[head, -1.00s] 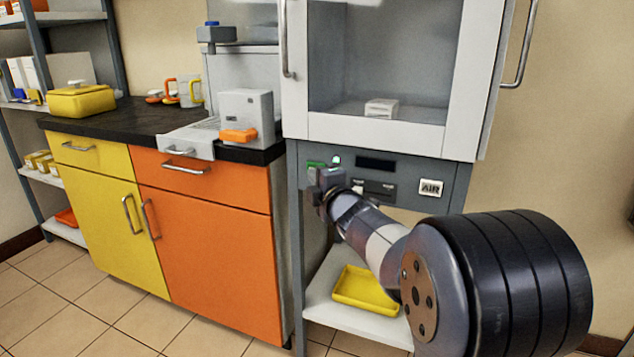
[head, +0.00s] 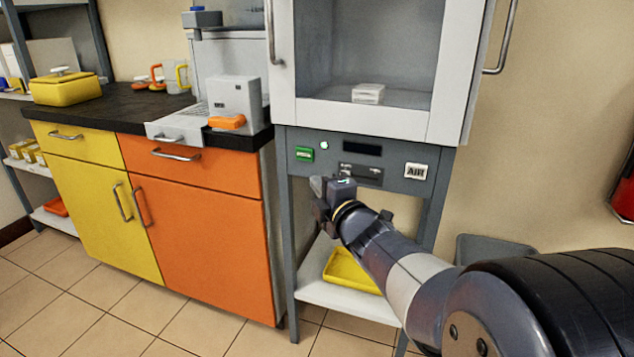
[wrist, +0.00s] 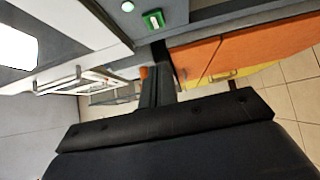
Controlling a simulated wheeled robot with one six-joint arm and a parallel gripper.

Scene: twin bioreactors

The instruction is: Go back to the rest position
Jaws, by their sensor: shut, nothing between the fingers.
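My gripper (head: 318,186) is in front of the cabinet's control panel (head: 400,174), just below the green button (head: 304,154). Its fingers are together with nothing between them. In the wrist view my gripper (wrist: 157,48) points toward the panel edge, and the green button (wrist: 153,19) shows just above it. My arm reaches in from the lower right of the head view. A small round light sits beside the green button, and an AIR label is at the panel's right.
A glass-fronted cabinet (head: 440,120) stands over the panel, with a white block (head: 368,93) inside. A yellow tray (head: 350,268) lies on the shelf below. The orange cupboard (head: 205,235) and yellow cupboard (head: 85,205) stand left. Open tiled floor lies in front.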

